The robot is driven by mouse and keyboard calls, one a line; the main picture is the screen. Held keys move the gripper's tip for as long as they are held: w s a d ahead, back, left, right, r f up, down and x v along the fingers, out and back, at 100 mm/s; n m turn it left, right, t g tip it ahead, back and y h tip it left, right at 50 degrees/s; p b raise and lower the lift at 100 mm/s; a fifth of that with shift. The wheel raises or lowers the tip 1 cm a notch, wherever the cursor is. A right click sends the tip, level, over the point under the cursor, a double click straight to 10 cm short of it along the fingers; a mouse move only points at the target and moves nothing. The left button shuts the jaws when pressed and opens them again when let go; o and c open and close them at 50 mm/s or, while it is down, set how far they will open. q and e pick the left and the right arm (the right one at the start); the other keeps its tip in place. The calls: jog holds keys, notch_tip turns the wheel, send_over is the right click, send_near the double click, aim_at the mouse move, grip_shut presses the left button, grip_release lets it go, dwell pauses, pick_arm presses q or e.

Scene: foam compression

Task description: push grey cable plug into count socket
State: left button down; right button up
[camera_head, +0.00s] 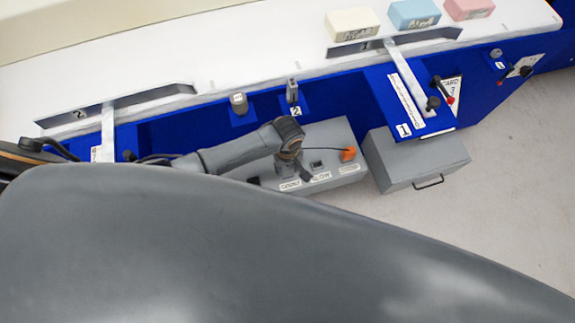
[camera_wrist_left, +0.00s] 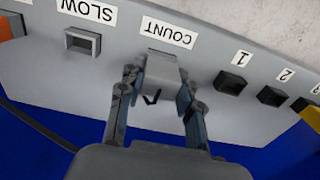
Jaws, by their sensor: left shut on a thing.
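My left gripper (camera_wrist_left: 160,84) is shut on the grey cable plug (camera_wrist_left: 162,68), right at the COUNT label (camera_wrist_left: 168,33) of the grey control box (camera_wrist_left: 245,45). The plug hides the count socket, so I cannot tell how deep it sits or whether it is in. In the head view my left gripper (camera_head: 298,168) points down at the front of the grey box (camera_head: 335,130), above its COUNT label (camera_head: 290,186). The plug is too small and covered to make out there. My right gripper is not in view.
The empty SLOW socket (camera_wrist_left: 82,41) is beside the plug. An orange plug (camera_head: 347,154) with a dark cable sits at the box's right end. Sockets 1 (camera_wrist_left: 230,83) and 2 (camera_wrist_left: 271,96) lie on the other side. A grey drawer box (camera_head: 418,160) stands to the right.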

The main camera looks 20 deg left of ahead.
aim_at(287, 167)
pick_arm(q)
jog(key=shift+f, duration=0.15)
jog(key=c, duration=0.8)
grip_release()
jog(key=shift+r+p, duration=3)
jog(key=shift+p, duration=0.35)
jog(key=shift+r, duration=0.1)
notch_tip(287, 167, up, 12)
jog(key=shift+f, duration=0.1)
